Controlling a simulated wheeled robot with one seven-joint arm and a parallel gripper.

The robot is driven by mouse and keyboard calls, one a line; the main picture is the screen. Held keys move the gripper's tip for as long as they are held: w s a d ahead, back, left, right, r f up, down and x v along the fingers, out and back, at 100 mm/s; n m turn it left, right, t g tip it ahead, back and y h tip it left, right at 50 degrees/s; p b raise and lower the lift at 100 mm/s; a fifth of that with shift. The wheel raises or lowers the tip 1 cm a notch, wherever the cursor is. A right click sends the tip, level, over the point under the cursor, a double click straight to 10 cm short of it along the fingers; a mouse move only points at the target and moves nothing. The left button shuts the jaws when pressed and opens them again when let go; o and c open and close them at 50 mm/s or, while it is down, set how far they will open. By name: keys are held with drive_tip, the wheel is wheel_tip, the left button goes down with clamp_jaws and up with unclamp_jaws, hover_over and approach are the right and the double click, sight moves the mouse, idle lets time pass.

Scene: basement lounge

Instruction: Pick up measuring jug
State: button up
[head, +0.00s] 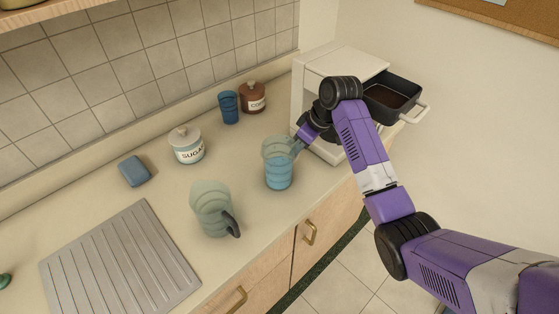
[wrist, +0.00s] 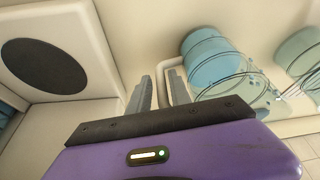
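The measuring jug (head: 278,172) stands upright on the counter, with a clear upper part and a blue lower part. Its handle side faces my gripper (head: 297,142), which is low beside it at the right. In the wrist view the jug (wrist: 208,62) is right of the fingers, and its pale handle loop (wrist: 188,98) lies at the right finger. My gripper (wrist: 160,76) is open, with a gap between the fingers. One side of the handle appears to lie in that gap; contact cannot be told.
A white appliance (head: 331,62) with a pulled-out dark drawer (head: 393,97) stands behind my arm. A grey-green pitcher (head: 210,205) is left of the jug. A blue cup (head: 229,108), coffee jar (head: 253,99), sugar jar (head: 187,147) and blue sponge (head: 134,171) are farther back and left.

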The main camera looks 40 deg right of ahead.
drive_tip(key=shift+w+f, duration=0.1)
drive_tip(key=shift+f, duration=0.15)
clamp_jaws()
drive_tip(key=shift+r, duration=0.1)
idle(1.2)
